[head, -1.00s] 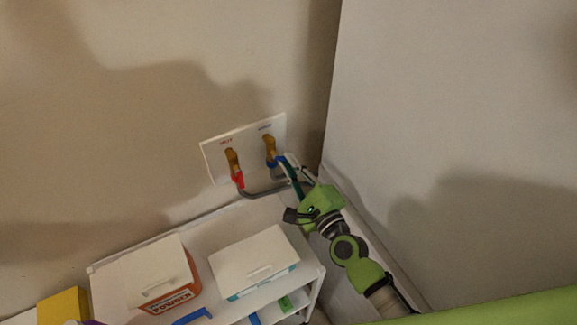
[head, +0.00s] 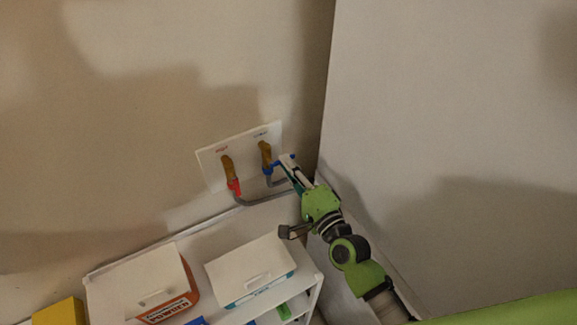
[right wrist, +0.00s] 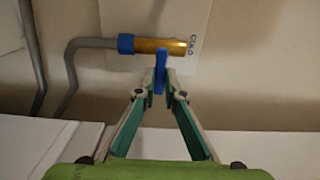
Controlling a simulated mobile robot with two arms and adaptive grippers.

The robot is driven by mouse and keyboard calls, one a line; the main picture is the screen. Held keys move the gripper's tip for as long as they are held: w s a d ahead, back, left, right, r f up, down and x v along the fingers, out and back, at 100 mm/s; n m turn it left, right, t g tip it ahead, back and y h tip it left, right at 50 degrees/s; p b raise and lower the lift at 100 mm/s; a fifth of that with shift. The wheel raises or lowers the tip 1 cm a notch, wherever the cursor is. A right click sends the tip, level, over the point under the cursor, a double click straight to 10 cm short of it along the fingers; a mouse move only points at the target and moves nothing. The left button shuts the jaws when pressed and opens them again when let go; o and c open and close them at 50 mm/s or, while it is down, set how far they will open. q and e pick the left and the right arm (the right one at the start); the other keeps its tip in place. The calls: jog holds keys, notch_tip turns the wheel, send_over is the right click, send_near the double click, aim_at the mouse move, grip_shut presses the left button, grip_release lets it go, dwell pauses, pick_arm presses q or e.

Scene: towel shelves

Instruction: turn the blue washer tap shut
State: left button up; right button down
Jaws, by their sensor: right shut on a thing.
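The cold tap (head: 265,152) is a brass body with blue parts on a white wall plate (head: 211,170). In the right wrist view the brass body (right wrist: 165,47) lies sideways, with a blue collar (right wrist: 126,43) on the hose side. Its blue lever (right wrist: 159,72) sticks out towards me. My right gripper (right wrist: 160,88) is shut on that lever, a fingertip on each side. In the head view the right gripper (head: 291,170) is just right of the tap. The left gripper is not in view.
The red-collared brass tap (head: 228,168) is left of the blue one. Grey hoses (head: 255,200) hang below the taps. A shelf below holds a powder box (head: 165,285) and a white-lidded box (head: 250,265). A large pale panel (head: 440,130) stands close on the right.

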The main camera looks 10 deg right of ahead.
dwell(0.4)
jog(key=c, duration=2.1)
grip_release()
jog(key=shift+c, duration=0.2)
jog(key=v, duration=1.2)
